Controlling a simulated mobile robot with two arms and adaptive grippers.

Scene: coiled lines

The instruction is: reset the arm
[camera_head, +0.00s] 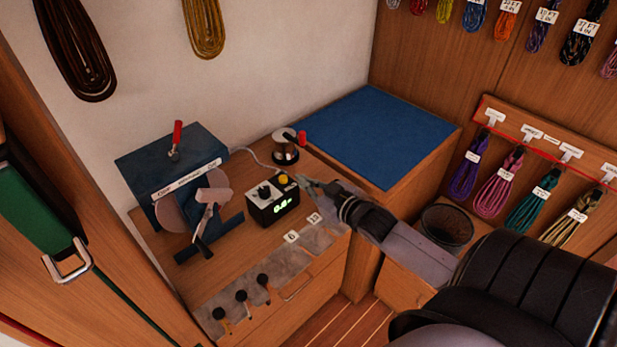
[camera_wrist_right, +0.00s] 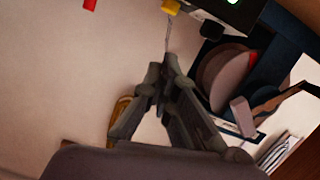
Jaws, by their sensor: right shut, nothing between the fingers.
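My right arm comes in from the lower right of the head view. That view also shows part of the display box (camera_wrist_right: 222,12) at the top. My left gripper is in neither view.
A blue machine with a red-handled lever (camera_head: 172,165) stands left on the bench. A spool (camera_head: 285,148) stands behind the box. A blue mat (camera_head: 375,130) lies clear at the back. Coiled lines (camera_head: 505,178) hang at right. A dark basket (camera_head: 447,226) sits beyond my arm.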

